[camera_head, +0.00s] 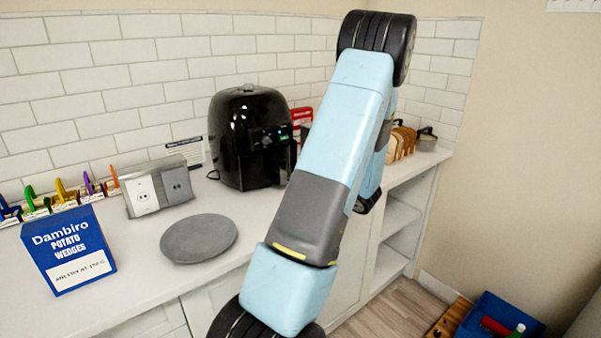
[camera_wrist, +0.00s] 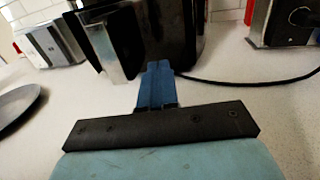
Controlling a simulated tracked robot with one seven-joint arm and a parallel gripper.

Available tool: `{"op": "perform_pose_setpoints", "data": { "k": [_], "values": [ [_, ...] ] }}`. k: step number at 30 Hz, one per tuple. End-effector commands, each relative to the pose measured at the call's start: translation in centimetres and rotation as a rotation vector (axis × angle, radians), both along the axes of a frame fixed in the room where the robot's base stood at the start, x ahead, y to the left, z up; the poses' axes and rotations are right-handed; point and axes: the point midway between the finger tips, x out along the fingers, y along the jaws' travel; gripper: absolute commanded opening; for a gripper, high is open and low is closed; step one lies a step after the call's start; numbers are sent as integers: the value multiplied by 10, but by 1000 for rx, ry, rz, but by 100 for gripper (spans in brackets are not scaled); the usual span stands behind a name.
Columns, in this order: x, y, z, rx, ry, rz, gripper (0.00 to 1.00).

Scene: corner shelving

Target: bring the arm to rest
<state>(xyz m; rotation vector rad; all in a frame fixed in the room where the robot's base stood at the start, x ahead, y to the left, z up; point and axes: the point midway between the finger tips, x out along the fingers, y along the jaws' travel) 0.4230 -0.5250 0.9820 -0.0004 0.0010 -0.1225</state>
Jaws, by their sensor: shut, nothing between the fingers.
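My arm (camera_head: 335,130) rises in light blue and grey segments across the middle of the head view, bent at a dark joint near the top. My gripper is hidden behind the arm in that view. In the wrist view my gripper (camera_wrist: 158,72) shows as two blue fingers pressed together, with nothing between them. The fingers point toward the lower front of a black air fryer (camera_wrist: 180,30). Whether they touch it I cannot tell. The air fryer also stands on the counter in the head view (camera_head: 240,130), just left of my arm.
A grey round plate (camera_head: 198,238), a Dambiro potato wedges box (camera_head: 68,250) and a socket box (camera_head: 143,195) stand on the white counter (camera_head: 140,285). Bread slices (camera_head: 402,140) and a pot (camera_head: 426,140) are right of my arm. A blue bin (camera_head: 500,316) is on the floor.

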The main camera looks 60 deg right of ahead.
Motion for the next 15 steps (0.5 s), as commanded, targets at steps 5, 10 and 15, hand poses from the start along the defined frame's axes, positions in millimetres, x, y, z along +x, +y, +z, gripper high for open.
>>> {"op": "perform_pose_setpoints", "data": {
  "k": [5, 10, 15],
  "values": [
    [-35, 4, 0, 1, 0, -2, 0],
    [-59, 7, 0, 1, 0, -1, 0],
    [-71, 9, 0, 1, 0, 0, 0]
  ]
}}
